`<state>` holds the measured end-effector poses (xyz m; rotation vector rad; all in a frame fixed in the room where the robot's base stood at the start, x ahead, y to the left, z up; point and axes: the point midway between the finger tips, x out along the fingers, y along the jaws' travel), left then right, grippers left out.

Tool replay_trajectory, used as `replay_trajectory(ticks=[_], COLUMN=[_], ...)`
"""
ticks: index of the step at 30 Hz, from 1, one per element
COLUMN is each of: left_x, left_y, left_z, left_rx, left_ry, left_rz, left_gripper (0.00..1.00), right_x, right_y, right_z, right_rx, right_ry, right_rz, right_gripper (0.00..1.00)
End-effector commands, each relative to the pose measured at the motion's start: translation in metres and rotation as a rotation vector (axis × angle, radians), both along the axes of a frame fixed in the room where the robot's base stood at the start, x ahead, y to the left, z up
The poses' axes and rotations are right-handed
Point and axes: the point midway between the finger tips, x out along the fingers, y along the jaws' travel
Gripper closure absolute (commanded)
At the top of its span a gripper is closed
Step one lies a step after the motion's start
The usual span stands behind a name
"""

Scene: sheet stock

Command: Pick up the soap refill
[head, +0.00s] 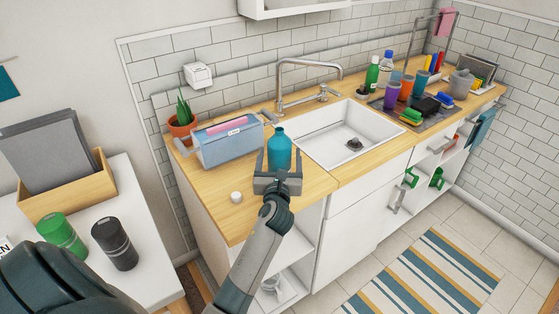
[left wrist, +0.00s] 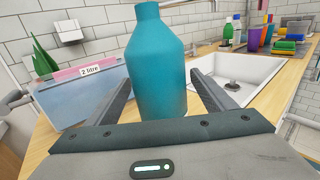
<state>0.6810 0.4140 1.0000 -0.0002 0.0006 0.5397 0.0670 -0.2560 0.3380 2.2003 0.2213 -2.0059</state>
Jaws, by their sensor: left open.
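The soap refill looks to be the teal bottle (head: 279,146) standing upright on the wooden counter left of the sink. It fills the middle of the left wrist view (left wrist: 158,65), where its base is hidden behind my gripper body. My left gripper (head: 279,160) is open, with one finger on each side of the bottle. In the left wrist view the fingers (left wrist: 160,80) show small gaps to the bottle, so they do not look closed on it. My right gripper is not in view.
A clear box with a "2 litre" label (left wrist: 80,98) stands close left of the bottle. The white sink (head: 338,148) lies to the right, with a tap (head: 281,85) behind. A small white object (head: 236,197) sits near the counter's front. Cups and bottles crowd the far right.

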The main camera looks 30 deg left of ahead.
Motion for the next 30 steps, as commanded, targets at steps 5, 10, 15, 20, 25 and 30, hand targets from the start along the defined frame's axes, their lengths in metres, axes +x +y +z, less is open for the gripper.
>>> replay_trajectory(ticks=[5, 10, 15, 20, 25, 30], left_x=[0.0, 0.0, 0.0, 0.0, 0.0, 0.0], left_y=[0.0, 0.0, 0.0, 0.0, 0.0, 0.0], left_z=[0.0, 0.0, 0.001, 0.001, 0.009, 0.028], left_rx=[0.0, 0.0, 0.001, 0.001, 0.003, 0.004], left_ry=[0.0, 0.0, -0.001, -0.001, -0.004, -0.005], left_rz=[0.0, 0.0, 0.0, 0.0, -0.001, -0.001], left_gripper=[0.23, 0.59, 0.7, 0.69, 0.69, 0.69], right_x=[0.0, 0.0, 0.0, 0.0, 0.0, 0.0], right_y=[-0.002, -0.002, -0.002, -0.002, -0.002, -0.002], right_z=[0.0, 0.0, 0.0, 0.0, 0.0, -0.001], right_rx=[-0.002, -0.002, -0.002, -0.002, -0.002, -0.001], right_ry=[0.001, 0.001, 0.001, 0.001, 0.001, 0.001], right_rz=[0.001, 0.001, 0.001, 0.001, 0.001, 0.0], right_gripper=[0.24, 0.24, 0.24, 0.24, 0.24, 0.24])
